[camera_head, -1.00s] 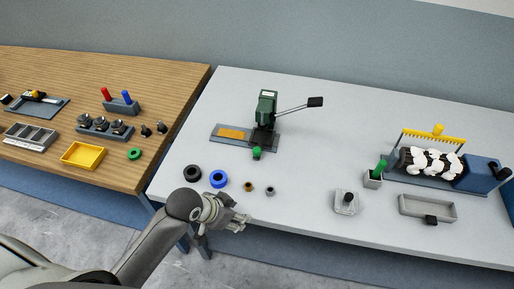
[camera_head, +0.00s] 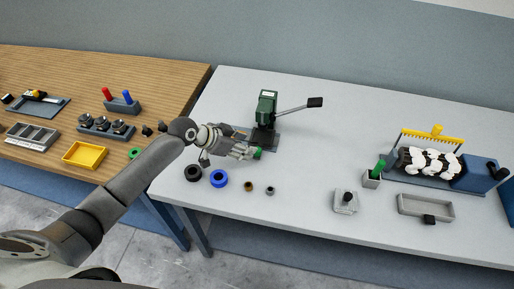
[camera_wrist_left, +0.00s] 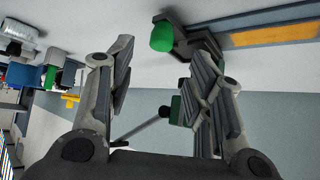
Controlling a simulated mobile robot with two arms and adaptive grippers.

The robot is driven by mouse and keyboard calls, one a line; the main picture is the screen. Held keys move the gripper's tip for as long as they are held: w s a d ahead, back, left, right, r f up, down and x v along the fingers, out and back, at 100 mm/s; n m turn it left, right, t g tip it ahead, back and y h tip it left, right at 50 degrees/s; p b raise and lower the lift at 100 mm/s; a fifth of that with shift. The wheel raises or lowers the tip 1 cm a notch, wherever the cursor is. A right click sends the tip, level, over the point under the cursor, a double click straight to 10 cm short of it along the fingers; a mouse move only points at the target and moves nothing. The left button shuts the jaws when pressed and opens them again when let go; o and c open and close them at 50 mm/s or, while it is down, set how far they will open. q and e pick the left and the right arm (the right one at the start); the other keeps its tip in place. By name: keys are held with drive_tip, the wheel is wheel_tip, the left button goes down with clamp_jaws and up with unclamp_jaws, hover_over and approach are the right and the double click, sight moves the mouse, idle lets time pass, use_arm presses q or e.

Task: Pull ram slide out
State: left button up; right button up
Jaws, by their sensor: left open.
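The green arbor press (camera_head: 267,103) stands on the white table with its lever out to the right. At its front a green knob (camera_head: 258,153) sits on the dark slide at the base. My left gripper (camera_head: 250,150) comes in from the left, just beside the knob. In the left wrist view, which looks upside down, my left gripper (camera_wrist_left: 160,62) is open with nothing between its fingers. There the green knob (camera_wrist_left: 162,37) lies beyond the fingertips, roughly in line with the gap. I cannot tell whether a finger touches it. My right gripper is out of view.
A black ring (camera_head: 193,173), a blue ring (camera_head: 219,178) and two small bushings lie in front of the arm. The press lever (camera_head: 298,107) sticks out rightward. The table between the press and the grey holder (camera_head: 371,179) is clear.

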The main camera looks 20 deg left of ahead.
sight(261, 141)
use_arm(q)
drive_tip(key=shift+p+x, duration=0.5)
drive_tip(key=shift+x, duration=3.45)
drive_tip(key=shift+s, duration=0.1)
clamp_jaws()
